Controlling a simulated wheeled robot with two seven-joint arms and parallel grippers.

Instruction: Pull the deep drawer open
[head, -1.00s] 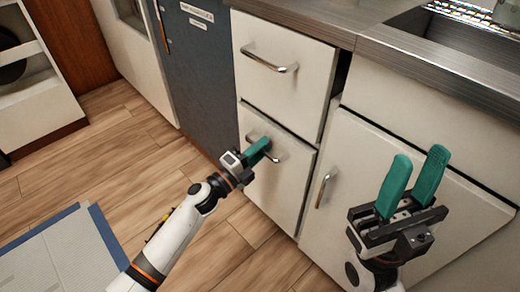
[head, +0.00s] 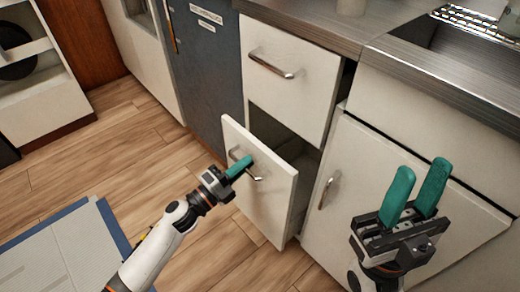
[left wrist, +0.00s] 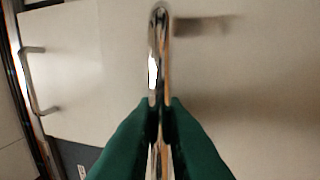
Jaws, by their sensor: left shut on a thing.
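The deep drawer (head: 270,205) is the lower white drawer of the cabinet. It stands partly open, with a dark gap showing above and behind its front. My left gripper (head: 240,167) is shut on its metal bar handle (head: 257,178). In the left wrist view the green fingers (left wrist: 160,125) close on the handle (left wrist: 158,55), with the pale drawer front behind. My right gripper (head: 416,194) is raised in front of the right cabinet door, with its two green fingers apart and nothing between them.
A cabinet door (head: 375,180) is to the right, under the counter (head: 440,75) and sink. A grey and blue mat (head: 75,255) lies on the wooden floor at the left, which is otherwise clear.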

